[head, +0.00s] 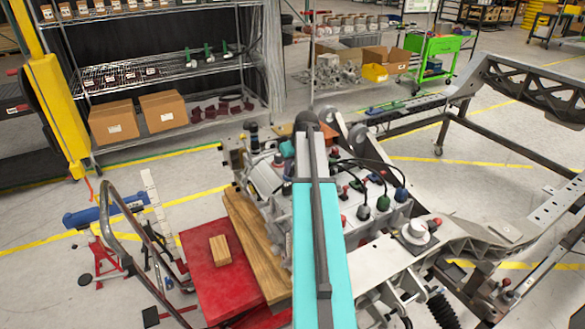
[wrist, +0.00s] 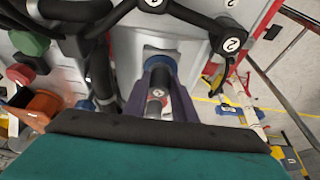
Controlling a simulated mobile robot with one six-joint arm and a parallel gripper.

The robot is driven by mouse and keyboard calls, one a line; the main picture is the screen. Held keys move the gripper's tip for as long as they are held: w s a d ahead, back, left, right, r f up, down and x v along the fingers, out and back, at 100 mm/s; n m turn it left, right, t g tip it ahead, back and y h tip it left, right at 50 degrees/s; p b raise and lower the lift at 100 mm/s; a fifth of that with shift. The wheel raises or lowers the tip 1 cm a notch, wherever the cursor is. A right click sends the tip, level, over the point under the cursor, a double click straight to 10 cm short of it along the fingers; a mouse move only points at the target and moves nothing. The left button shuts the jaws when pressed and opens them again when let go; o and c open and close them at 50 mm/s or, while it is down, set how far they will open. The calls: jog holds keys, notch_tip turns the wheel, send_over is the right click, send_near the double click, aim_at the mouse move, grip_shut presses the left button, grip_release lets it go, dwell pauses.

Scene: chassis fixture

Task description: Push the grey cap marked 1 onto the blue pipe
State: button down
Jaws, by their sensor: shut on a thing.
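In the wrist view my gripper (wrist: 160,76) has its two dark purple fingers on either side of a small dark grey cylinder with a round white mark, which I take to be the grey cap (wrist: 157,93). The fingers are shut on it. The mark's digit is too small to read surely. A blue ring, seemingly the blue pipe (wrist: 161,56), shows just beyond the fingertips, roughly in line with the cap. I cannot tell whether cap and pipe touch. In the head view my arm hides the gripper, cap and this pipe.
Black hoses and fittings, some marked 2 (wrist: 232,45), crowd the upper wrist view. A green cap (wrist: 30,43) and an orange part (wrist: 42,104) lie left. In the head view, a wooden block (head: 220,250) rests on a red surface (head: 210,290) left of the machinery.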

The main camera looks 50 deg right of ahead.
jog(key=shift+f, duration=0.35)
jog(key=c, duration=1.4)
grip_release()
jog(key=shift+r, duration=0.1)
jog(key=shift+r+p, duration=1.6)
jog(key=shift+r, duration=1.35)
jog(key=shift+r, duration=0.1)
